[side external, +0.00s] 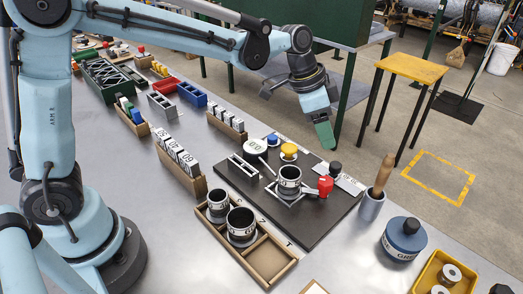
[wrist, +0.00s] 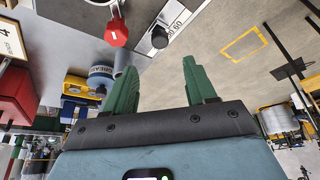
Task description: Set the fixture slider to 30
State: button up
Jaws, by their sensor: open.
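The fixture is a dark board (side external: 310,225) on the bench. A black slider knob (side external: 335,168) stands at its right end, beside a white scale strip (side external: 350,184). In the wrist view the black knob (wrist: 158,38) sits next to the strip (wrist: 178,24), where 30 and 60 can be read. The knob's exact setting cannot be told. My gripper (side external: 325,136) has green fingers and is above the board's far right edge, apart from the knob. In the wrist view my gripper (wrist: 154,78) is open and empty, with the knob beyond its fingertips.
A red knob (side external: 325,185) stands close beside the slider. A yellow button (side external: 289,150) and a blue one (side external: 272,139) are on the board's far side. A cup with a wooden handle (side external: 371,205) and a blue grease container (side external: 404,238) stand right of the board.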

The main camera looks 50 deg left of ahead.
aim_at(336, 165)
jog(key=x, duration=0.9)
jog(key=shift+w+d+f, duration=0.1)
jog(key=shift+d+f, duration=0.05)
jog(key=shift+f, duration=0.2)
grip_shut()
